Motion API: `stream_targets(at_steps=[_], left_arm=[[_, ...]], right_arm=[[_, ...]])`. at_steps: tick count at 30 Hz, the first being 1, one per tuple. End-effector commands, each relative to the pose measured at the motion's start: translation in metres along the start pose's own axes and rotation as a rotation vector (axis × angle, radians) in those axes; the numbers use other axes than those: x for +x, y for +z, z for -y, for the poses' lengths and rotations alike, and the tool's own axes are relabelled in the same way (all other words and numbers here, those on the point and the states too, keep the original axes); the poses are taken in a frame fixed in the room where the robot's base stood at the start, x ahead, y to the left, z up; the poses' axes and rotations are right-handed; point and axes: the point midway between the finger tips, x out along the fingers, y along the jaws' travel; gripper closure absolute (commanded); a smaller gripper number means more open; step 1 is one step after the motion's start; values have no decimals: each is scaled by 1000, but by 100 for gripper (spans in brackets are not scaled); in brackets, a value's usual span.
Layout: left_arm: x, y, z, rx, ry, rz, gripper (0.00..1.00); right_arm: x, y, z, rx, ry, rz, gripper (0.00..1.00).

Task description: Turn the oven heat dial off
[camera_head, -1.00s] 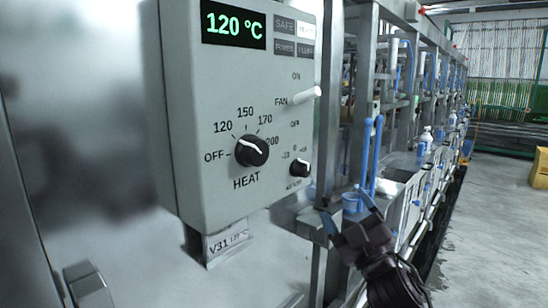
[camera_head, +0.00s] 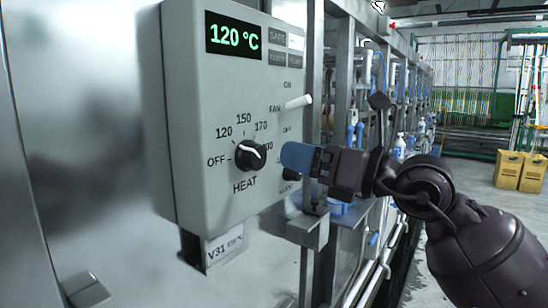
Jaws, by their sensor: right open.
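The black heat dial (camera_head: 250,154) with a white pointer line sits on the grey control box (camera_head: 185,110), above the word HEAT. Marks OFF, 120, 150 and 170 ring it; the mark right of 170 is partly covered. The line slants from upper left to lower right across the knob; which mark it points at is hard to tell. The green display (camera_head: 233,36) reads 120 °C. My right gripper (camera_head: 290,156) is open, its blue fingertips just right of the dial, apart from it and at about its height. My left gripper is not in view.
A white fan lever (camera_head: 298,102) sticks out above my right gripper. A smaller black knob (camera_head: 291,174) is partly hidden below the fingertips. A metal door latch (camera_head: 88,292) is at lower left. Metal frames and blue pipes line the right; yellow boxes (camera_head: 507,170) stand far off.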

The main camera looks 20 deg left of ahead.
Motion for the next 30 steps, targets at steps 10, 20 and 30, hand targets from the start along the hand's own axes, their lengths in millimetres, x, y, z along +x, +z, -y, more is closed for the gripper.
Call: stream_targets(at_steps=[10, 20, 30], left_arm=[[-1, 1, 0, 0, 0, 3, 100], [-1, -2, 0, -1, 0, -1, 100], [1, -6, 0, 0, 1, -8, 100]], right_arm=[[7, -16, 15, -21, -88, -95, 21], [59, -20, 19, -20, -86, -93, 21], [100, -24, 23, -21, -86, -93, 21]])
